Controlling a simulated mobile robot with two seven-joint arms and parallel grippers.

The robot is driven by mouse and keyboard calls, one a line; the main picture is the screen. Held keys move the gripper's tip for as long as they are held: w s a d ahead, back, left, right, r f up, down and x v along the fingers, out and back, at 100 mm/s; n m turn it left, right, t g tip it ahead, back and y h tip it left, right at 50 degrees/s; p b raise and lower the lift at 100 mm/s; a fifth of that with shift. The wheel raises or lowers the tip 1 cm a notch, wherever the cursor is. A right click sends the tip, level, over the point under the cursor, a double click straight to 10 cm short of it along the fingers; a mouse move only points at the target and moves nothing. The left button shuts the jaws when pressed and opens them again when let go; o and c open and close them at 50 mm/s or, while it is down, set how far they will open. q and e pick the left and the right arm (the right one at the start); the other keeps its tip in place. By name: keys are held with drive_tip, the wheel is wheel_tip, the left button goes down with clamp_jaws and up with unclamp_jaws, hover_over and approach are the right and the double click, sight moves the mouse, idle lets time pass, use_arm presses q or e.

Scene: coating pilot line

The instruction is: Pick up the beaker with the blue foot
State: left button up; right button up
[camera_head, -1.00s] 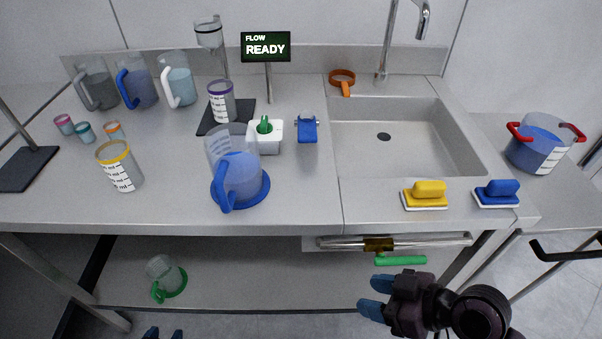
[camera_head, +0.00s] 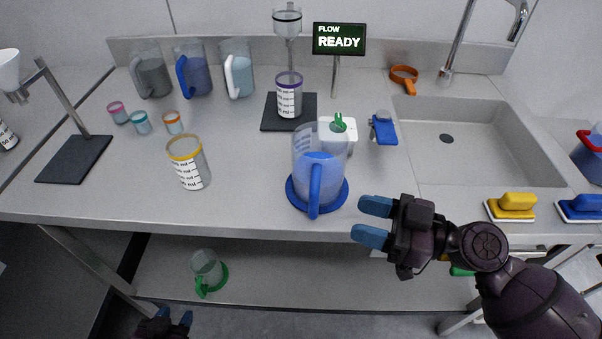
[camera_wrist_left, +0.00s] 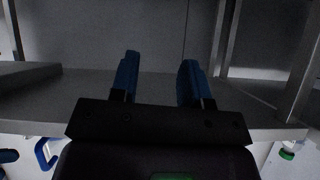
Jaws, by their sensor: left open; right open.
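The beaker with the blue foot (camera_head: 325,152) stands upright on the worktop, near its front edge. It is clear, with a blue handle toward me and a wide round blue base. My right gripper (camera_head: 360,218) is open and empty, to the right of the blue foot and slightly nearer me, apart from it in the picture. My left gripper (camera_head: 175,315) is low at the bottom edge, below the worktop, far from the beaker. In the left wrist view its two blue fingers (camera_wrist_left: 158,65) are apart with nothing between them.
A clear beaker with a green foot (camera_head: 208,268) sits on the lower shelf. On the worktop, a yellow-rimmed cup (camera_head: 190,165) stands left of the blue-footed beaker, and a white holder (camera_head: 340,133) is close behind it. The sink (camera_head: 480,150) is to the right.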

sight(318, 174)
drive_tip(key=p+x, duration=0.3)
drive_tip(key=x, duration=0.7)
drive_tip(key=shift+a+p, duration=0.15)
drive_tip(key=shift+p, duration=0.25)
drive_tip(key=shift+w+a+f, duration=0.1)
drive_tip(key=shift+w+a, duration=0.05)
drive_tip(key=shift+a, duration=0.05)
drive_tip(key=shift+f, duration=0.1)
drive_tip(key=c, duration=0.4)
clamp_jaws()
use_arm(q)
drive_tip(key=shift+s+a+r, duration=0.1)
drive_tip(key=shift+a+r, duration=0.1)
drive_tip(key=shift+r, duration=1.4)
